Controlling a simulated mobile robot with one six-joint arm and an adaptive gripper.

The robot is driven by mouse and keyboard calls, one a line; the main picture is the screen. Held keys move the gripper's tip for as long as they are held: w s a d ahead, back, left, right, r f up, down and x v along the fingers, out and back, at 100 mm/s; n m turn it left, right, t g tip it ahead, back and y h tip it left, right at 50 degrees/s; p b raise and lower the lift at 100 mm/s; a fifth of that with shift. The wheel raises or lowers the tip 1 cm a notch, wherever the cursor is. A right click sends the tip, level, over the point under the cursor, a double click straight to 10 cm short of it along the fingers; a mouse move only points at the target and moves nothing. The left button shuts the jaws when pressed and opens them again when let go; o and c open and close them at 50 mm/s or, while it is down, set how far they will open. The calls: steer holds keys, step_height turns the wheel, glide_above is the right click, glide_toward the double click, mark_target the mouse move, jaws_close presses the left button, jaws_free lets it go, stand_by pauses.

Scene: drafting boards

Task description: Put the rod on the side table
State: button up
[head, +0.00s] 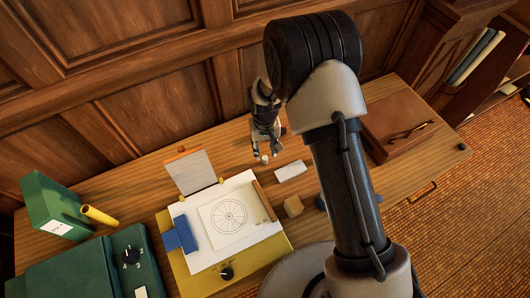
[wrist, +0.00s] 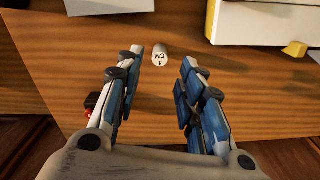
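A small white cylinder marked "4 CM" (wrist: 160,57) stands on the wooden table just beyond my fingertips, in line with the gap between them; it may be the rod. It also shows as a small pale piece (head: 264,159) in the head view. My gripper (wrist: 162,70) is open and empty, its two fingers apart. In the head view my gripper (head: 266,150) points down over the back of the table. A yellow cylinder (head: 100,215) lies by the green box at the left. I cannot pick out a separate side table.
A yellow drafting board (head: 190,270) with paper and a blue block (head: 180,236) is left of my arm. A brown case (head: 398,120) is at the right. Panelled wall stands behind.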

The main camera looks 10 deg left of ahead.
step_height(320, 180, up, 8)
steer(key=f+p, duration=0.1)
step_height(320, 180, up, 12)
steer(key=t, duration=0.1)
glide_above(265, 158)
steer(key=d, duration=0.5)
steer(key=s+d+r+m+t, duration=0.1)
steer(key=s+d+r, duration=0.1)
steer(key=d+r, duration=0.25)
steer(key=s+d+r+m, duration=0.1)
steer(key=s+d+r, duration=0.2)
steer(key=r, duration=0.3)
steer(key=s+d+r+m+t, duration=0.1)
steer(key=s+d+r, duration=0.3)
steer(key=s, duration=0.4)
steer(key=s+d+r+m+t, duration=0.1)
steer(key=s+d+r, duration=0.3)
steer(key=s, duration=0.5)
steer(key=shift+s+d+t, duration=0.25)
steer(key=shift+d+t, duration=0.05)
steer(key=shift+d, duration=0.75)
